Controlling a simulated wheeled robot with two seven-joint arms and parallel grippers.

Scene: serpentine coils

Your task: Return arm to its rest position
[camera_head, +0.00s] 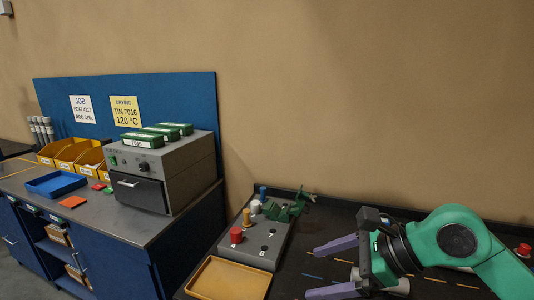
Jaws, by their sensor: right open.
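My right arm (456,239) is green and comes in from the right edge. My right gripper (334,268) has two purple fingers that point left and stand wide apart, with nothing between them. It is over the dark table (330,221), to the right of the grey fixture block. A pale cylindrical part (398,286) shows beneath the gripper; it is partly hidden, and I cannot tell whether they touch. My left gripper is not in view.
The grey block (262,240) carries a red knob (236,235), several pegs and a green clamp (291,206). An orange tray (230,278) lies in front. A blue bench (110,262) with a grey oven (160,170) stands left. A red button (524,249) is at right.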

